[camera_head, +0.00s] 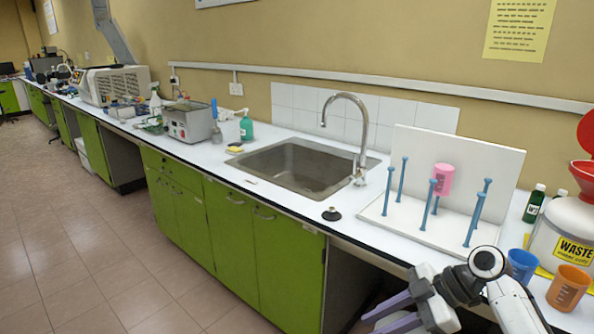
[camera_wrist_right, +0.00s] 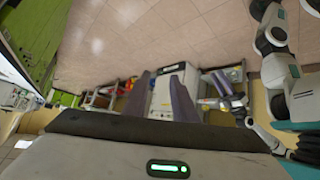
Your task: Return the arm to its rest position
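My right gripper (camera_head: 388,312) is at the bottom right of the head view, in front of the counter's front edge. Its two purple-grey fingers are apart, with nothing between them. In the right wrist view the gripper (camera_wrist_right: 162,85) also shows spread, empty fingers, with the floor and a pale cabinet beyond. My other arm (camera_wrist_right: 280,70) shows at the right of the wrist view. What looks like its gripper (camera_wrist_right: 224,88) is small there, and its opening cannot be made out. It is not in the head view.
The white counter (camera_head: 300,209) holds a sink (camera_head: 302,169), a peg rack (camera_head: 440,225) with a pink cup (camera_head: 443,180), a blue cup (camera_head: 521,264), an orange cup (camera_head: 568,288) and a waste container (camera_head: 562,232). The floor (camera_head: 110,270) at left is clear.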

